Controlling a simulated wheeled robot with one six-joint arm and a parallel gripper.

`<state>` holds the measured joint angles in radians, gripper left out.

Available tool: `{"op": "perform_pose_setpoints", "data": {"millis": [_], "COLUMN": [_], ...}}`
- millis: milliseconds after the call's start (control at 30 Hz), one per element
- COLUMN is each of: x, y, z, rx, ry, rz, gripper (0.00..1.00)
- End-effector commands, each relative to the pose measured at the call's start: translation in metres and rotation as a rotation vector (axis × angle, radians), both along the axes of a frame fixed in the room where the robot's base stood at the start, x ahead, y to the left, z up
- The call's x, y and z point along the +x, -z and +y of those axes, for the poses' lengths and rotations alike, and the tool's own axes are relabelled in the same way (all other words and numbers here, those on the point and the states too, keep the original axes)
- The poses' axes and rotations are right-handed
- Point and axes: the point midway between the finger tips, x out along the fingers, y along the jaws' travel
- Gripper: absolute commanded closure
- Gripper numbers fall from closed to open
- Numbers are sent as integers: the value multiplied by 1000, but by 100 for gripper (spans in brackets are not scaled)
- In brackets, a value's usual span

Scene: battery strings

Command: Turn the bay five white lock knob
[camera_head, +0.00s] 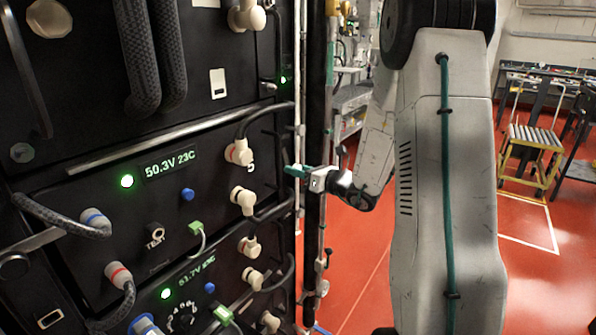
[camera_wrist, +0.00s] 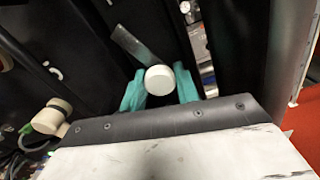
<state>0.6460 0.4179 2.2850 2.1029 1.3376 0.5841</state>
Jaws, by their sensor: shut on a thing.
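The white lock knob (camera_wrist: 160,79) is a round white cap at the middle of the wrist view, with a flat grey metal strip (camera_wrist: 132,44) running up and left behind it. My gripper (camera_head: 295,171) has teal fingers, and in the wrist view they sit on either side of the knob, shut on it. In the head view the fingers reach the right edge of the bay with the lit 50.3V 23C display (camera_head: 170,164). The knob is hidden there behind the fingers.
Cream cable connectors (camera_head: 241,152) and (camera_head: 243,201) stick out just left of my gripper. Vertical pipes and a dark post (camera_head: 314,100) stand close by on the right. Another bay (camera_head: 194,281) lies below. Red floor (camera_head: 345,250) is open to the right.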

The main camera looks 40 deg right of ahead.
Motion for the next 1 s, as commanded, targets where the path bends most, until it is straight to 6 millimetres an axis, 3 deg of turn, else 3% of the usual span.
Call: {"op": "perform_pose_setpoints", "data": {"millis": [500, 1000], "x": [-1, -1], "y": [1, 1], "z": [1, 1], "rx": [316, 373], "ry": [0, 0], "rz": [118, 139], "gripper": [92, 92]}}
